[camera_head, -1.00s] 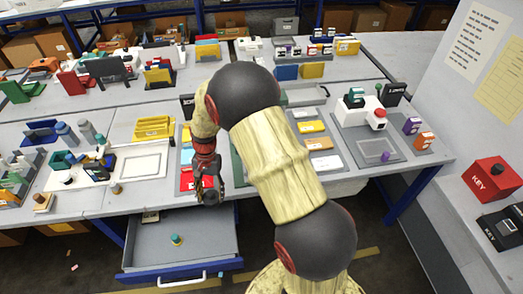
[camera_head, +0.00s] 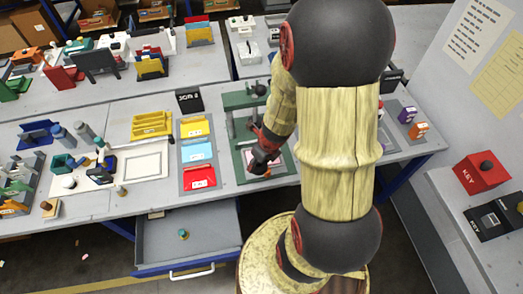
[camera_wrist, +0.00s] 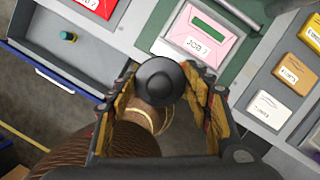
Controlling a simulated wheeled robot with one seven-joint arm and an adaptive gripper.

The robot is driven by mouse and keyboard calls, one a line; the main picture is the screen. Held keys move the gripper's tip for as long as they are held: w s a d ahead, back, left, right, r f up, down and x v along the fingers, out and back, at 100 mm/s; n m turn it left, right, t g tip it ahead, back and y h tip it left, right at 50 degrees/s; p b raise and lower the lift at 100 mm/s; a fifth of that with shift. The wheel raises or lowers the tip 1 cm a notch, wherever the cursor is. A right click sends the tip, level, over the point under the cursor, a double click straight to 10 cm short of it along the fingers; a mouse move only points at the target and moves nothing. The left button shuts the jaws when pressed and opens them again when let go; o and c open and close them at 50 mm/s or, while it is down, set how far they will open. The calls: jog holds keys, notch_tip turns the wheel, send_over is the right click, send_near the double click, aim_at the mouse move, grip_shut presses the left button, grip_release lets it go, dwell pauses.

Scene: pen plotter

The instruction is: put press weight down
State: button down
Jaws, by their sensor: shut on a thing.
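My gripper (camera_head: 260,160) hangs over the front edge of a green-framed station (camera_head: 240,100) on the bench. In the wrist view, my gripper (camera_wrist: 163,95) has its fingers on both sides of a black round-topped knob, which I take to be the press weight (camera_wrist: 158,78). Its lower part is hidden. A pink sheet or packet with a green strip and a "JOB 2" label (camera_wrist: 187,32) lies on the station just ahead of the knob. The held weight is apart from it in the picture; its height above the bench cannot be told.
Yellow, blue and red bins (camera_head: 200,178) stand left of the station. An open grey drawer (camera_head: 185,240) sticks out below the bench front, with a small teal-topped piece (camera_wrist: 67,36) in it. Several labelled blocks (camera_wrist: 268,108) lie to the right in the wrist view.

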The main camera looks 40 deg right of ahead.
jog(key=w+d+f+b, duration=0.1)
jog(key=w+d+f, duration=0.1)
jog(key=d+f, duration=0.1)
jog(key=w+d+f+b, duration=0.1)
jog(key=w+d+f, duration=0.2)
jog(key=w+d+f+b, duration=0.1)
jog(key=w+d+f, duration=0.2)
jog(key=d, duration=0.1)
jog(key=shift+w+f+b, duration=0.1)
jog(key=shift+f+b, duration=0.05)
jog(key=shift+b, duration=0.25)
jog(key=shift+s+b+x, duration=0.15)
jog(key=shift+b+x, duration=0.35)
jog(key=shift+x, duration=0.3)
jog(key=shift+s+b+x, duration=0.15)
jog(key=shift+b+x, duration=0.35)
jog(key=shift+x, duration=0.3)
jog(key=shift+d+f, duration=0.15)
jog(key=shift+f, duration=0.05)
jog(key=c, duration=0.8)
grip_release()
jog(key=shift+f, duration=0.1)
jog(key=shift+c, duration=0.2)
